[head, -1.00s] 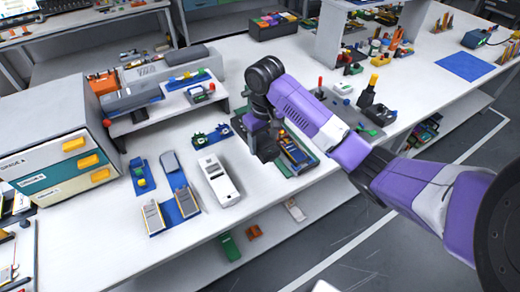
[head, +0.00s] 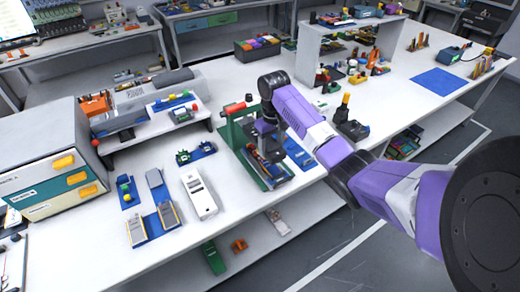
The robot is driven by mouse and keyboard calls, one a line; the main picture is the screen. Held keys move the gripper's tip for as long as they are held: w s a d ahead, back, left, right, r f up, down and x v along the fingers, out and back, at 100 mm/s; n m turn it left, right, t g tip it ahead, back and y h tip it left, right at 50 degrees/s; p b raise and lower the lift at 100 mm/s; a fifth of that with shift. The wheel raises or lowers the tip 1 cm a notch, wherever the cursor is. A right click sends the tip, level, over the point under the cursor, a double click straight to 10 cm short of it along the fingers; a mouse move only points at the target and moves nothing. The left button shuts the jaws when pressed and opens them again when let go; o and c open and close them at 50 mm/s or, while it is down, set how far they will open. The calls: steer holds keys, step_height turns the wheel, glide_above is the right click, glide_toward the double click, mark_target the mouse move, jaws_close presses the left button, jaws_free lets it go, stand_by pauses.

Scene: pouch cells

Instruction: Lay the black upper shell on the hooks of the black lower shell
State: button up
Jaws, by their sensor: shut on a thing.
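My gripper (head: 266,150) points down over the work spot in the middle of the table, below the purple and white arm. It is shut on a small dark thing, which I take to be the black upper shell; the jaws and arm mostly hide it. Under and just right of the gripper lies a dark, low assembly with orange and yellowish parts (head: 277,170), beside a green frame (head: 240,150). It may hold the black lower shell, but I cannot make out its hooks. Whether the held piece touches it I cannot tell.
A red-handled green fixture (head: 236,108) stands left of the gripper. A white handheld device (head: 199,195) and blue trays with grey cells (head: 154,219) lie further left. A grey drawer cabinet (head: 48,150) is at the left edge. A dark post (head: 350,122) stands right of the arm.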

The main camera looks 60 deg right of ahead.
steer(key=shift+s+d, duration=0.2)
steer(key=shift+r+p, duration=0.1)
steer(key=shift+p, duration=0.35)
steer(key=b, duration=0.3)
glide_above(272, 168)
steer(key=shift+w+f, duration=0.15)
steer(key=shift+f, duration=2.85)
steer(key=shift+p, duration=0.85)
steer(key=shift+f+b, duration=0.6)
steer(key=shift+f, duration=0.5)
steer(key=o, duration=1.5)
steer(key=shift+c, duration=0.2)
